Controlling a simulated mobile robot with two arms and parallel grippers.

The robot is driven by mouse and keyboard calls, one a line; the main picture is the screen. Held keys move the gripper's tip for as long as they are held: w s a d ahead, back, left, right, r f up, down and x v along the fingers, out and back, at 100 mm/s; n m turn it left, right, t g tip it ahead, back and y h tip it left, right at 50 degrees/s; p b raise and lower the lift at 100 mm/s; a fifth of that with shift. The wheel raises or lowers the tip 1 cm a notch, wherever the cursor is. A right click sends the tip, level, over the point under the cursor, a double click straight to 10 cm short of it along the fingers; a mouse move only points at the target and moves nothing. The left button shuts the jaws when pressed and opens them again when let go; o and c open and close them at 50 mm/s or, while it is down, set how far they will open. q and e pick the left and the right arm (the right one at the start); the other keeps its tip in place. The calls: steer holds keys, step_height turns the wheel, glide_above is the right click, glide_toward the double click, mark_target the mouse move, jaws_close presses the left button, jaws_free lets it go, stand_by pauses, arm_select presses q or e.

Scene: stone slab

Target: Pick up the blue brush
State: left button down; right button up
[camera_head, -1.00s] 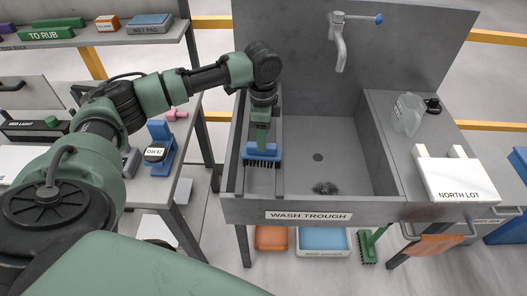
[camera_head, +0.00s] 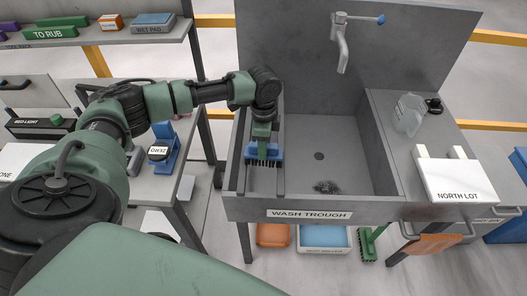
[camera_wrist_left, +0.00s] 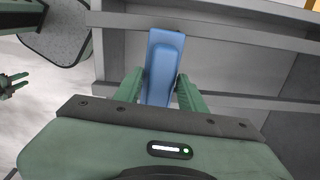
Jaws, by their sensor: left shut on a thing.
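The blue brush (camera_head: 263,153) has dark bristles pointing down. It is over the two rails at the left side of the wash trough (camera_head: 233,207). My left gripper (camera_head: 263,139) comes down on it from above, with its green fingers shut on the brush. In the left wrist view the blue brush (camera_wrist_left: 164,60) lies between the two fingers (camera_wrist_left: 160,80). I cannot tell whether the bristles touch the rails. A small green forked shape (camera_wrist_left: 10,84) at the left edge of the wrist view looks like my right gripper; its jaw state is unclear.
A tap (camera_head: 341,45) stands at the back of the trough. A dark patch (camera_head: 327,187) lies on the trough floor. A bench with a blue-based device (camera_head: 163,145) is on the left.

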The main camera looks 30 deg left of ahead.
arm_select(q)
step_height(320, 180, up, 20)
steer(key=b, duration=0.3)
